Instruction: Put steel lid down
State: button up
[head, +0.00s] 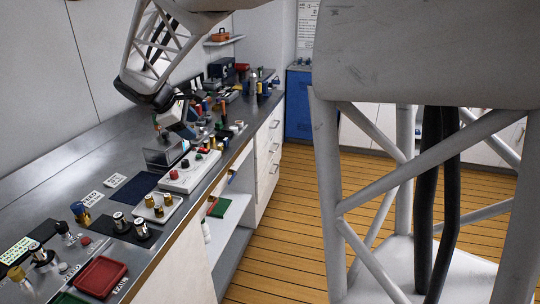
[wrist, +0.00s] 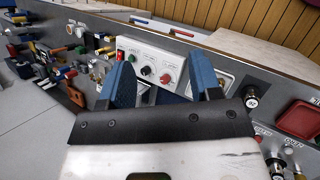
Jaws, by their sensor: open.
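My gripper (head: 186,131) hangs over the steel bench in the head view. In the wrist view its two blue fingers (wrist: 163,78) are spread apart, with nothing visibly held between them. I cannot pick out the steel lid with certainty. A shiny, box-like piece (head: 166,153) stands on the bench just below my gripper in the head view; I cannot tell whether the lid is part of it.
A dark blue mat (head: 134,190) lies left of the panel. Several metal fittings stand on a pale plate (head: 155,208) and a black mat (head: 133,232). A red tray (head: 101,277) lies near the front edge. Many small coloured parts crowd the bench (head: 85,170) farther back.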

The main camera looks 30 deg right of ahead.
jog(key=s+f+m+y, duration=0.2)
jog(key=s+m, duration=0.2)
jog(key=s, duration=0.9)
jog(key=s+d+f+m+y, duration=0.1)
jog(key=s+f+m+y, duration=0.1)
jog(key=s, duration=1.1)
jog(key=s+f+m+y, duration=0.2)
jog(key=s+m, duration=0.4)
jog(key=s, duration=0.7)
jog(key=shift+d+f+t+y, duration=0.25)
jog(key=shift+f+t+y, duration=0.15)
jog(key=shift+f, duration=0.3)
